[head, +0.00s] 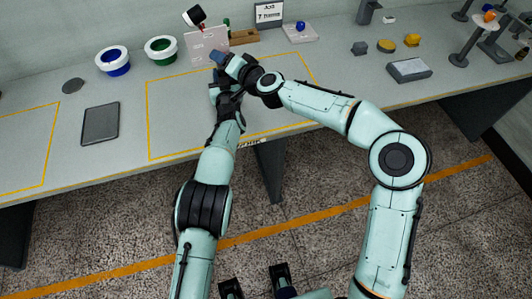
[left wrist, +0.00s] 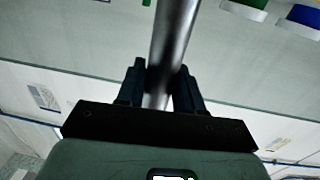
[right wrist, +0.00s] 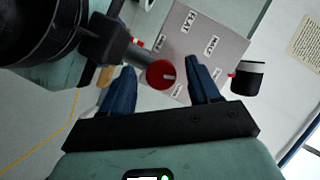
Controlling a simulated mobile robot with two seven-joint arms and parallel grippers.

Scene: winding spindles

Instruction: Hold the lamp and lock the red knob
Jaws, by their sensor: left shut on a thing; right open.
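The lamp's grey metal post (left wrist: 172,45) stands between the fingers of my left gripper (left wrist: 160,85), which is shut on it. In the head view my left gripper (head: 222,92) is over the yellow-outlined area, partly hidden by my arms. The red knob (right wrist: 161,74) shows in the right wrist view, on the end of a short grey arm. My right gripper (right wrist: 162,82) is open, its fingers on either side of the knob in the picture; I cannot tell whether they touch it. A black-and-white lamp head (right wrist: 247,78) is right of the knob; it also shows in the head view (head: 195,16).
A pale printed panel (right wrist: 195,50) stands behind the knob. A blue-lined bowl (head: 113,61) and green-lined bowl (head: 161,49) are left of it. A dark tablet (head: 100,124) lies at left. A grey block (head: 408,70) is at right. The table's front is mostly clear.

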